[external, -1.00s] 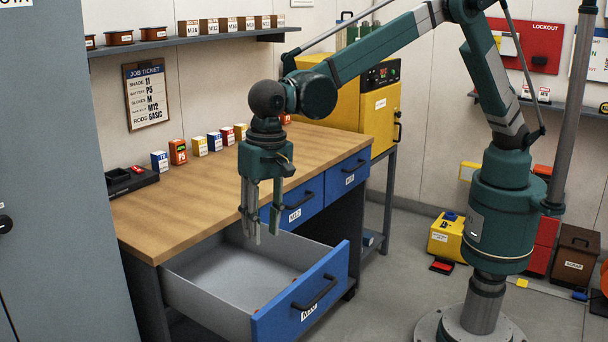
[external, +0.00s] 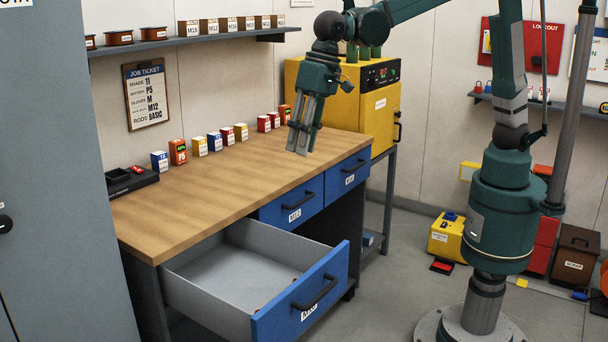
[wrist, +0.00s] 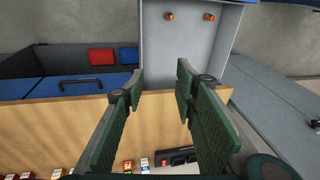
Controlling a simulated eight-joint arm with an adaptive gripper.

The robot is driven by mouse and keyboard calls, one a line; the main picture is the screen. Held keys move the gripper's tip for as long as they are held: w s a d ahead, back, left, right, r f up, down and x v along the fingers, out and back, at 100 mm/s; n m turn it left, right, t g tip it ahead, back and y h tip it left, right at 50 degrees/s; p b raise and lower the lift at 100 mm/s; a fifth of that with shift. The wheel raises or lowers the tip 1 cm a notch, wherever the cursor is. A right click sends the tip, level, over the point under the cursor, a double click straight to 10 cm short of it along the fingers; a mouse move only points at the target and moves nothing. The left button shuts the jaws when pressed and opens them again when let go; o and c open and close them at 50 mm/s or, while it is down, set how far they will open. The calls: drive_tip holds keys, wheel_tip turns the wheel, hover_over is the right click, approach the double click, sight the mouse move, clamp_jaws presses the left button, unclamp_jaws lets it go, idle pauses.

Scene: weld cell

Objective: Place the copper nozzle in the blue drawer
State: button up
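The open blue drawer (external: 330,290) is pulled out low at the front of the workbench; its grey inside shows in the wrist view (wrist: 187,60). Two small copper-coloured pieces, which look like nozzles, lie in it near its front wall; in the wrist view one is on the left (wrist: 169,16) and one on the right (wrist: 209,17). In the external view they are mostly hidden by the drawer front. My gripper (external: 302,152) is above the bench top, behind and above the drawer. In the wrist view its fingers (wrist: 160,84) are apart with nothing between them.
Several small coloured boxes (external: 214,143) stand along the back of the wooden bench top (external: 220,180). A black tray (external: 130,183) sits at its left end. Two other blue drawers (external: 291,208) are shut. A yellow cabinet (external: 385,105) stands behind my gripper. The middle of the bench is clear.

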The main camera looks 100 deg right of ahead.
drive_tip(key=s+d+r+n+t, duration=0.1)
drive_tip(key=s+d+r+n, duration=0.1)
drive_tip(key=s+d, duration=0.65)
drive_tip(key=s+d+r+n+t, duration=0.1)
drive_tip(key=s+d+r+n, duration=0.3)
drive_tip(key=s, duration=0.8)
drive_tip(key=s+d+f+n+t, duration=0.1)
drive_tip(key=s+d+f, duration=0.3)
drive_tip(key=s, duration=0.5)
drive_tip(key=s+d+f+n+t, duration=0.1)
drive_tip(key=s+d+f, duration=0.4)
drive_tip(key=s, duration=0.5)
drive_tip(key=shift+s+d+f+n+h, duration=0.15)
drive_tip(key=shift+d+n+h, duration=0.05)
drive_tip(key=shift+n+h, duration=0.2)
drive_tip(key=shift+c, duration=0.4)
